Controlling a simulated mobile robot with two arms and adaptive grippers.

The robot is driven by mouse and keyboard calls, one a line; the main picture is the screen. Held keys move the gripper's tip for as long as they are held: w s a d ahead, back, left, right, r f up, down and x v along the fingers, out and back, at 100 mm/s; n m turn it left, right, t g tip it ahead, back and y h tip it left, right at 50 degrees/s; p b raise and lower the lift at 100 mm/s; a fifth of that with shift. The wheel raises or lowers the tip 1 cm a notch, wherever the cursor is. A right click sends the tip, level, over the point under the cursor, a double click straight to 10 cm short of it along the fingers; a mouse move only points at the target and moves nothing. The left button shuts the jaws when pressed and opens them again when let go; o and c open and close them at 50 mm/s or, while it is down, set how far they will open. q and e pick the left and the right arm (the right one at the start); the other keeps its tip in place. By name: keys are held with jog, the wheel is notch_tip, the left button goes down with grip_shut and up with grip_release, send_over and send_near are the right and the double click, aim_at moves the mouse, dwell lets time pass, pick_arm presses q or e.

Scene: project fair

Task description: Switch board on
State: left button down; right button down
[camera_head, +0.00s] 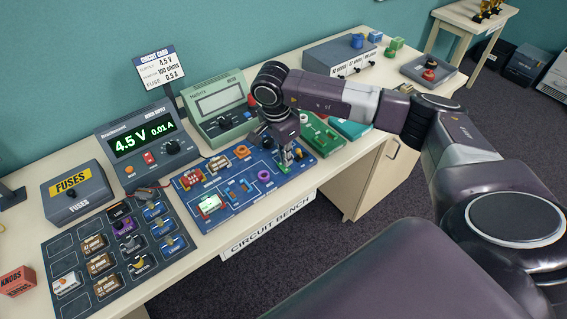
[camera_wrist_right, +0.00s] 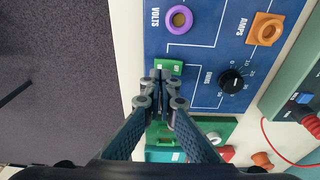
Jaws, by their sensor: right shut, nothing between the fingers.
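The blue circuit board (camera_head: 232,208) lies on the bench in the middle of the head view. It also fills the upper part of the right wrist view (camera_wrist_right: 208,62). A green switch (camera_wrist_right: 173,65) sits at the board's edge; its tiny lettering is hard to read, and the fingertips partly hide it. My right gripper (camera_head: 287,163) is over the board's right end, pointing down. In the wrist view its closed fingertips (camera_wrist_right: 161,76) are right at the switch, with nothing between them. I cannot tell whether they touch it. My left gripper is not in view.
A supply (camera_head: 141,142) reading 4.5 V and 0.01 A stands behind the board. A green meter (camera_head: 217,109) stands beside it. A dark parts tray (camera_head: 60,245) lies left of the board. Green and teal boards (camera_head: 348,129) lie close on the right.

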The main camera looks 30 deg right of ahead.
aim_at(286, 169)
jog(key=shift+r+p, duration=1.05)
jog(key=shift+r, duration=1.3)
